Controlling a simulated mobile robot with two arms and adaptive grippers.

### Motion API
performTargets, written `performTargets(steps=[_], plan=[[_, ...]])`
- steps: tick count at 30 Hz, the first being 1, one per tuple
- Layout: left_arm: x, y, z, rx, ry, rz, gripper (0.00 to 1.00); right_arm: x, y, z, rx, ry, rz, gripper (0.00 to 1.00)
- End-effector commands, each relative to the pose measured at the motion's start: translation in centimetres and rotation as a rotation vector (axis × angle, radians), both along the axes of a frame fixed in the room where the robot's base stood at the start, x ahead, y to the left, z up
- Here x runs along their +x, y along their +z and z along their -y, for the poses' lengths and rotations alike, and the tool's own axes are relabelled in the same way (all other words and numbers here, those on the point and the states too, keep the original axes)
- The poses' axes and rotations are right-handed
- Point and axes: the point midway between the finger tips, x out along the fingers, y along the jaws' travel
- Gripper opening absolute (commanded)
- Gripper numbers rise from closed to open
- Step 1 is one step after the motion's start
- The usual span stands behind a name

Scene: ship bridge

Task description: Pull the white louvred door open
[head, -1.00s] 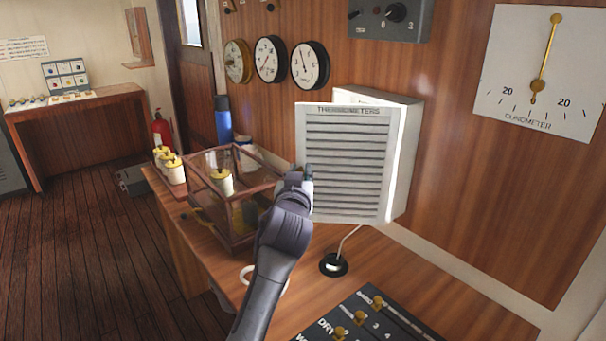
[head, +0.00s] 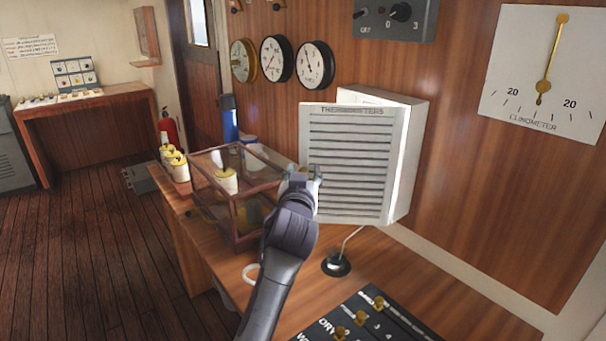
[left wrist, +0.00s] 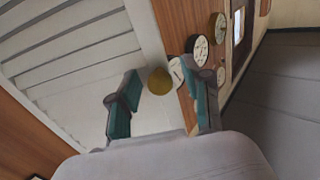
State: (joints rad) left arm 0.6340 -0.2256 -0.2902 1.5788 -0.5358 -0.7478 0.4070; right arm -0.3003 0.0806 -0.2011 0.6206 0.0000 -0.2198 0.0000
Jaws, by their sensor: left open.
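The white louvred door (head: 355,165) is on the front of a white box (head: 412,150) on the wall. Its left edge stands out from the box, so it looks partly open. My left gripper (head: 302,175) is at the door's left edge in the head view, covering the knob there. In the left wrist view, a round brass knob (left wrist: 160,81) shows between the two open fingers, beside the slats of the door (left wrist: 70,65). I cannot tell whether either finger touches the knob. My right gripper is not in view.
A wooden-framed glass case (head: 238,208) stands left of my left arm on the wooden desk. A small lamp base (head: 336,264) and a black switch panel (head: 362,322) are to the arm's right. Gauges (head: 275,59) hang above left.

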Motion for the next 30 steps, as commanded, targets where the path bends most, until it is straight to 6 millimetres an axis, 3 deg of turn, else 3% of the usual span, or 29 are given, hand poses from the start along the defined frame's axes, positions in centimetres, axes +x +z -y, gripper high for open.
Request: performTargets(steps=[5,18,23,30], plan=[[0.0,1.0,0.0,-0.001,0.0,0.002,0.49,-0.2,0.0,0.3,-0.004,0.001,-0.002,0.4],[0.0,8.8,0.0,-0.002,0.0,0.002,0.49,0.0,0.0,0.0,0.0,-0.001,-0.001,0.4],[0.0,9.9,0.0,0.0,0.0,0.001,0.49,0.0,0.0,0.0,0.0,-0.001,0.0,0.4],[0.0,10.0,0.0,0.0,0.0,-0.001,0.49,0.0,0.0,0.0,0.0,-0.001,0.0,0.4]])
